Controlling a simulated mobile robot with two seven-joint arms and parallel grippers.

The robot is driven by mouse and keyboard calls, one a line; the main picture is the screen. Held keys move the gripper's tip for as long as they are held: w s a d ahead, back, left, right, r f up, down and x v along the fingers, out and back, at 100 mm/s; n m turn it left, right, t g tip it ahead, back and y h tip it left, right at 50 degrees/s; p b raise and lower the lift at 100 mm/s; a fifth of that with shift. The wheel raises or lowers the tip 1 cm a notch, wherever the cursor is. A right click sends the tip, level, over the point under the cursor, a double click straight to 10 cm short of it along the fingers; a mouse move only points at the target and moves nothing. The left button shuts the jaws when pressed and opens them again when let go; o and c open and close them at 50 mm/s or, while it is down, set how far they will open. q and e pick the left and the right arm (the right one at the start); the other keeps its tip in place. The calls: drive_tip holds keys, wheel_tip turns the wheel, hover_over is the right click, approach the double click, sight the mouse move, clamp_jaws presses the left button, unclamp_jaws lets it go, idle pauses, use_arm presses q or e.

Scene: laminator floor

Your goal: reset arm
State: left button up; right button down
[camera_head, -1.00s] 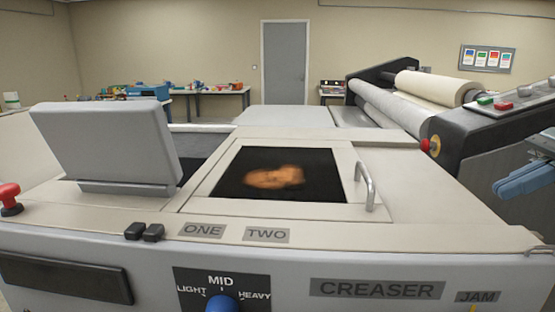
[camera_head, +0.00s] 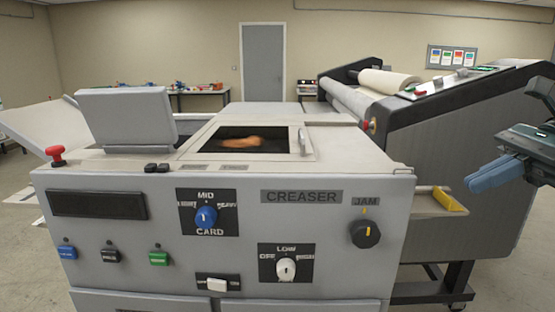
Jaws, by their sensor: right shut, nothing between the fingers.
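My right gripper (camera_head: 492,174) is at the right edge of the head view, with blue fingers pointing left. Its fingers are together with nothing between them. It hangs in the air in front of the laminator's dark side panel, to the right of the creaser, and touches nothing that I can see. My left gripper is not in view.
The grey creaser (camera_head: 335,227) fills the middle, with knobs, buttons and a windowed lid (camera_head: 240,139) with a handle. A red mushroom button (camera_head: 57,154) stands on its left corner. The laminator (camera_head: 460,150) with a roll stands at the right. Floor is free at far left.

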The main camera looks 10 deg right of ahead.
drive_tip(key=w+a+f+m+t+y+p, duration=0.1)
drive_tip(key=w+a+f+m+t+y, duration=0.3)
drive_tip(key=w+a+f+m+y, duration=0.45)
drive_tip(key=a+f+m+t+h+p, duration=0.2)
drive_tip(key=a+f+m+t+h, duration=0.2)
drive_tip(key=f+m+t+h, duration=0.95)
drive_tip(key=s+a+f+m+g+h, duration=0.1)
drive_tip(key=s+a+f+m+g, duration=0.2)
drive_tip(key=s+f+m, duration=0.2)
drive_tip(key=s+a+f+m+g+h, duration=0.1)
drive_tip(key=s+a+f+m+g, duration=0.2)
drive_tip(key=f+m, duration=0.7)
drive_tip(key=s+a+f+m+g+h, duration=0.1)
drive_tip(key=s+a+f+m+g, duration=0.3)
drive_tip(key=s+f+m, duration=0.3)
drive_tip(key=a+m, duration=0.1)
drive_tip(key=m, duration=0.3)
drive_tip(key=shift+s+f+p, duration=0.2)
drive_tip(key=shift+p, duration=0.2)
